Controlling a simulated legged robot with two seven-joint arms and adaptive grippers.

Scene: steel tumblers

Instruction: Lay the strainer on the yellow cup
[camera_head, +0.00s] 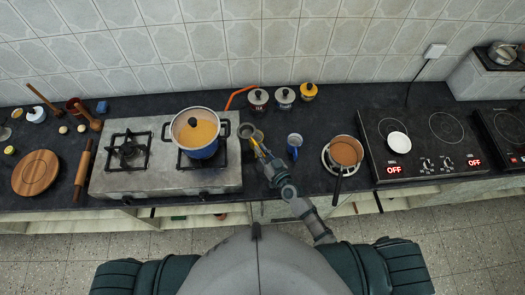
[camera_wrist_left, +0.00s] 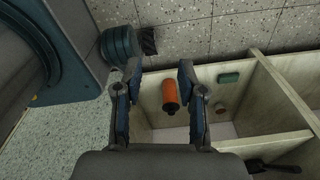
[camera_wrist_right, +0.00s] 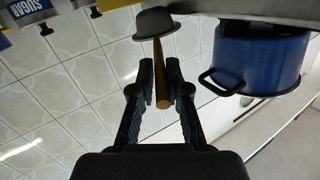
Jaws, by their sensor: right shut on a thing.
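My right gripper (camera_head: 265,155) is shut on the wooden handle of the strainer (camera_head: 246,130) above the dark counter, right of the stove. In the right wrist view the strainer's dark bowl (camera_wrist_right: 156,22) is beyond the fingertips, and its handle runs between the fingers (camera_wrist_right: 158,85).
A blue pot (camera_head: 196,132) stands on the stove left of the strainer. A blue cup (camera_head: 294,145) and a brown saucepan (camera_head: 346,151) are to the right. Several lidded canisters (camera_head: 284,96) stand behind. An orange bottle (camera_wrist_left: 170,96) is in a cabinet below my left gripper.

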